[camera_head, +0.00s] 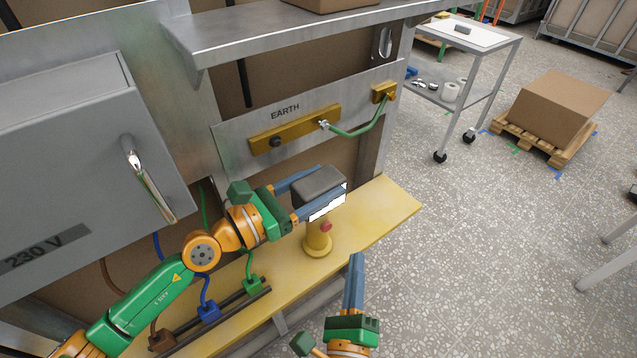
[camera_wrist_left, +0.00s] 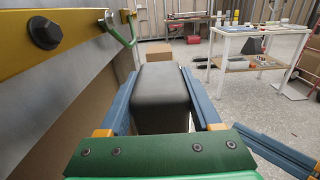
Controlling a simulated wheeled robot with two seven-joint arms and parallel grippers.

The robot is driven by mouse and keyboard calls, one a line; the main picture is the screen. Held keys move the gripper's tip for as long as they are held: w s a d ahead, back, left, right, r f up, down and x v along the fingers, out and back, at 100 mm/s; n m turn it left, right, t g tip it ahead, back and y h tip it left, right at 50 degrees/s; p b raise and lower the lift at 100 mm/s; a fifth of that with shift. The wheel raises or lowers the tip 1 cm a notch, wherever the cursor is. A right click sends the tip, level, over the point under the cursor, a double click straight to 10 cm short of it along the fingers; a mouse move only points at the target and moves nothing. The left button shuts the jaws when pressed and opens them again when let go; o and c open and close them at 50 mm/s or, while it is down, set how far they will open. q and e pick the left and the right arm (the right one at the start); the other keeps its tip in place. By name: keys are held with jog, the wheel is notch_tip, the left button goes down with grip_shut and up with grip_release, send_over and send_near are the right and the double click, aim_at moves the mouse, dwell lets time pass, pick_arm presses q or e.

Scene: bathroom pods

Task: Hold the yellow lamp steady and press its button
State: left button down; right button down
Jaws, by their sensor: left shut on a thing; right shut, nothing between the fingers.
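The lamp has a yellow round base and stem (camera_head: 318,243), a dark grey box-shaped head (camera_head: 318,181) and a bright white front face. It stands upright on the yellow shelf (camera_head: 395,207). A red button (camera_head: 326,226) sits on the stem, facing the front right. My left gripper (camera_head: 322,184) is shut on the lamp's head, one finger along each side. The left wrist view shows the head (camera_wrist_left: 161,95) between both blue fingers. My right gripper (camera_head: 357,257) is shut and empty, below and right of the lamp, apart from the button.
A grey 230 V cabinet (camera_head: 70,150) stands at the left. An EARTH panel with a yellow bar (camera_head: 295,131) and a green cable is behind the lamp, below a metal ledge (camera_head: 270,35). Coloured plugs (camera_head: 208,311) line the shelf's left part. Open floor lies to the right.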

pick_arm(q)
grip_release()
